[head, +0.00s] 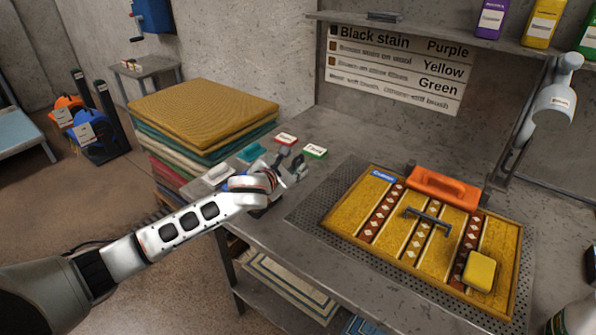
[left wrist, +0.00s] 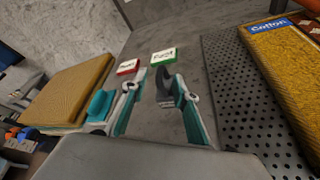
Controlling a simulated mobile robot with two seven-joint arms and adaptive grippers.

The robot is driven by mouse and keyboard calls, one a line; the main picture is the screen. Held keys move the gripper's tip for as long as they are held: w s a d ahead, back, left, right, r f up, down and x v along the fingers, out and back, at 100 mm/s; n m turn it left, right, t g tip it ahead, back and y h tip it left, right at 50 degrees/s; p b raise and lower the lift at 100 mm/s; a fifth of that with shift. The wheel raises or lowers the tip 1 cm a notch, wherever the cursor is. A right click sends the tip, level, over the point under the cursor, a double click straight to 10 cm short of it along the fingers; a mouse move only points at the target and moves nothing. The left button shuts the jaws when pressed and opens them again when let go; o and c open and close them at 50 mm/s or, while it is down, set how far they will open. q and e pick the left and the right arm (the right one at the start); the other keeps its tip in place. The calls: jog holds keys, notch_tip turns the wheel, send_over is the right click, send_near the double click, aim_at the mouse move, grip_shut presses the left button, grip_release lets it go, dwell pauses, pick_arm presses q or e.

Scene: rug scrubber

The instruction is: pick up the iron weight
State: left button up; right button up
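My left gripper (head: 291,160) reaches over the grey bench, between the rug stack and the perforated mat. In the left wrist view its two teal-padded fingers (left wrist: 152,90) stand apart, so it is open. A dark grey curved shape (left wrist: 164,77) shows by the right finger; it may be the iron weight or part of the fingertip, and I cannot tell which. No other thing can be clearly made out as the iron weight. My right gripper is not in view.
Red-edged (head: 286,139) and green-edged (head: 315,152) labelled blocks lie beyond my gripper, and a teal block (head: 251,152) beside it.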

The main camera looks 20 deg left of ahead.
pick_arm(q)
jog(key=shift+x, duration=1.2)
grip_shut()
jog(key=shift+r, duration=0.25)
